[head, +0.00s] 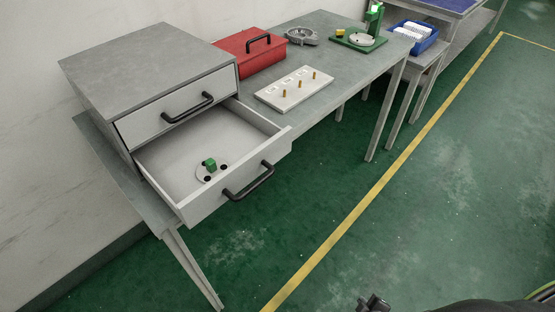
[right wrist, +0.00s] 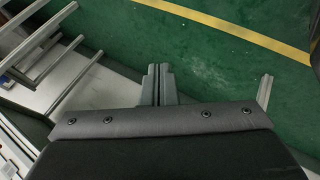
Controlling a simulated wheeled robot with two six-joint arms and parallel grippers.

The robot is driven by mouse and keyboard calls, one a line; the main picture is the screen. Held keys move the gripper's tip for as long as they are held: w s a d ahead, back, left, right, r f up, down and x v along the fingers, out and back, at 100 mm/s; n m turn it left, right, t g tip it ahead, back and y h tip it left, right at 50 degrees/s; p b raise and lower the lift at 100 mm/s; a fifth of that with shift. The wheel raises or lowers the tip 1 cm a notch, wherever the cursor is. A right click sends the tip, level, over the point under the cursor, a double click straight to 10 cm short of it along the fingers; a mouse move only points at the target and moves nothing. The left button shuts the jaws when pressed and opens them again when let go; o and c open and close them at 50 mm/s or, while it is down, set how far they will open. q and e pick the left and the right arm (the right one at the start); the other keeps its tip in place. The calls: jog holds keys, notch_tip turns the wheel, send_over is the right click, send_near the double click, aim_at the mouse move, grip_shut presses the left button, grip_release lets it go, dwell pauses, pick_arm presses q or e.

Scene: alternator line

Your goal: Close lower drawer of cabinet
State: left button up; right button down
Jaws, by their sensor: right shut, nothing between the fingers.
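The grey cabinet (head: 150,62) stands on the near left end of the workbench. Its lower drawer (head: 235,178) is pulled well out, with a black bar handle (head: 248,181) on its front. Inside it lies a pale round disc (head: 200,175) with dark spots and a green block (head: 210,164). The upper drawer (head: 178,108) is shut. My right gripper (head: 374,302) shows at the bottom edge of the head view, well apart from the drawer. In the right wrist view its fingers (right wrist: 158,70) are together and empty. My left gripper is not in view.
The bench holds a red toolbox (head: 249,52), a pale board with pegs (head: 295,89), a grey metal part (head: 302,36) and a green fixture (head: 361,38). A blue bin (head: 413,36) sits beyond. Green floor with a yellow line (head: 362,203) is clear before the drawer.

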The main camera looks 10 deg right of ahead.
aim_at(273, 155)
jog(key=w+a+r+n+t+y+p, duration=0.1)
jog(key=w+a+r+n+t+y, duration=0.2)
jog(key=w+r+n, duration=0.7)
jog(key=w+a+r+n+t+y+p, duration=0.15)
jog(key=w+r+n+t, duration=0.35)
jog(key=r, duration=0.9)
jog(key=w+a+r+n+y, duration=0.1)
jog(key=a+r+n+y, duration=0.25)
jog(key=r+n, duration=0.6)
jog(key=w+a+r+n+y, duration=0.1)
jog(key=a+r+n+y, duration=0.3)
jog(key=r+n, duration=0.55)
jog(key=shift+g+h, duration=0.3)
jog(key=shift+g, duration=0.1)
jog(key=p+x, duration=0.1)
jog(key=x, duration=0.3)
jog(key=p+x, duration=0.1)
jog(key=x, duration=0.3)
jog(key=a+p+x, duration=0.1)
jog(key=p+x, duration=0.1)
jog(key=x, duration=0.2)
jog(key=shift+s+a+f, duration=0.1)
jog(key=shift+s+f, duration=0.1)
jog(key=shift+s, duration=0.1)
jog(key=shift+x, duration=0.9)
jog(key=shift+f, duration=0.15)
